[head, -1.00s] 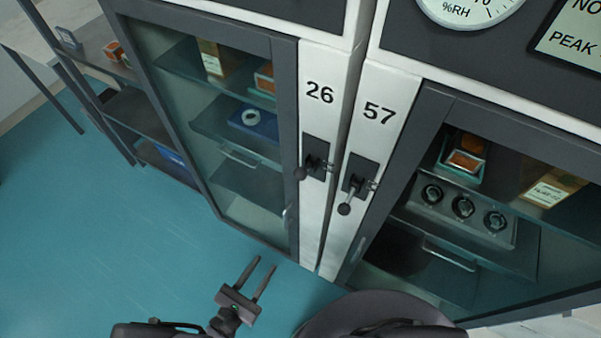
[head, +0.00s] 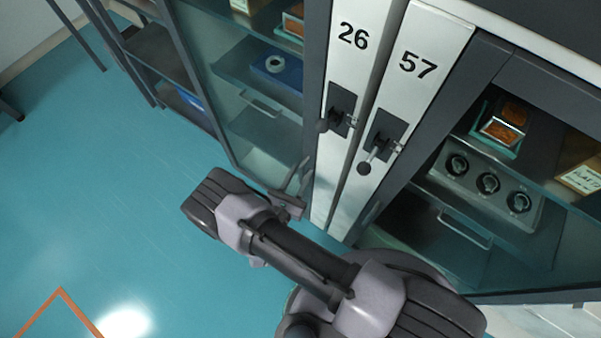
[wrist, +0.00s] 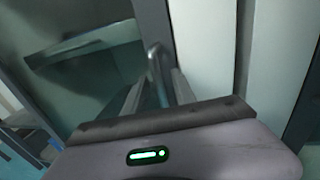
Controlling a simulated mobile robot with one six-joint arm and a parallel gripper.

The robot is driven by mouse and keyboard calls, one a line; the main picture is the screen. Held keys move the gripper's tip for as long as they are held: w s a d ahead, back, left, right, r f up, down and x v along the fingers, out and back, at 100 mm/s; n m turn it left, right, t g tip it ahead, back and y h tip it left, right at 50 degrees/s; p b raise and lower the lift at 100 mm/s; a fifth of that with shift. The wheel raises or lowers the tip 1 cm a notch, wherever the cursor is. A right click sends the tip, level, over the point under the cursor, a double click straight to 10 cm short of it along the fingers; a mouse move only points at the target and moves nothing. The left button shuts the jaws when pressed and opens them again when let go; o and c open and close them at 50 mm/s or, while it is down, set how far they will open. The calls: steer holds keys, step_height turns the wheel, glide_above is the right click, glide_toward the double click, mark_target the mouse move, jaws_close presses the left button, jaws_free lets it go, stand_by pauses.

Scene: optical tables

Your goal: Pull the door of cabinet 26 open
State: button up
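Cabinet 26 (head: 352,36) has a dark-framed glass door (head: 222,100) that looks shut. Its black latch (head: 340,108) is on the white post, with the knob pointing left. In the wrist view, a curved metal handle (wrist: 153,62) stands on the dark door frame. My gripper (head: 296,178) is low in front of the door's right edge. In the wrist view, my gripper (wrist: 156,88) is open, its fingers apart with the handle showing between or just beyond them. I cannot tell whether they touch it. In the head view the handle is hard to make out behind the fingers.
Cabinet 57 (head: 418,64) adjoins on the right, with its own latch (head: 378,145) and glass door. An open shelf unit (head: 160,55) stands to the left. The teal floor (head: 110,200) left of my arm is clear, with an orange line (head: 62,290) at lower left.

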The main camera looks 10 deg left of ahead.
steer(key=shift+w, duration=0.2)
jaws_close()
stand_by(1.3)
